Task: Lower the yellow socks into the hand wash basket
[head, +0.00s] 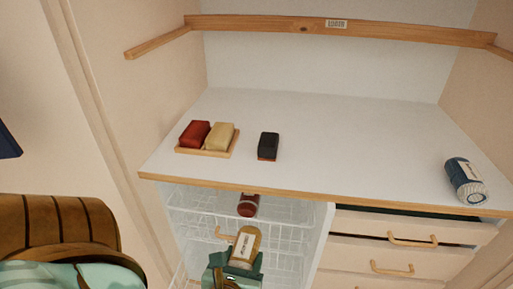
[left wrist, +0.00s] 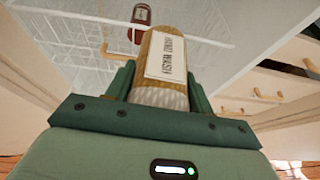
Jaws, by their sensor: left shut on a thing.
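The yellow socks (head: 244,243) are a mustard roll with a pale printed label and a whitish ribbed end. My left gripper (head: 238,264) is shut on them, with one green finger on each side; the left wrist view shows the grip on the socks (left wrist: 165,57) closely. In the head view they appear in front of the white wire baskets (head: 285,212) under the shelf. A dark red roll (head: 248,205) with a label shows at the upper basket, beyond the socks. I cannot tell which basket is the hand wash one, or the socks' exact height over it. My right gripper is out of view.
Above the baskets is a white shelf top (head: 340,150) with a wooden front edge. It bears a wooden tray (head: 207,153) with a red and a cream block, a dark block (head: 268,146) and a blue roll (head: 464,179). Drawers (head: 400,254) with wooden handles stand right of the baskets.

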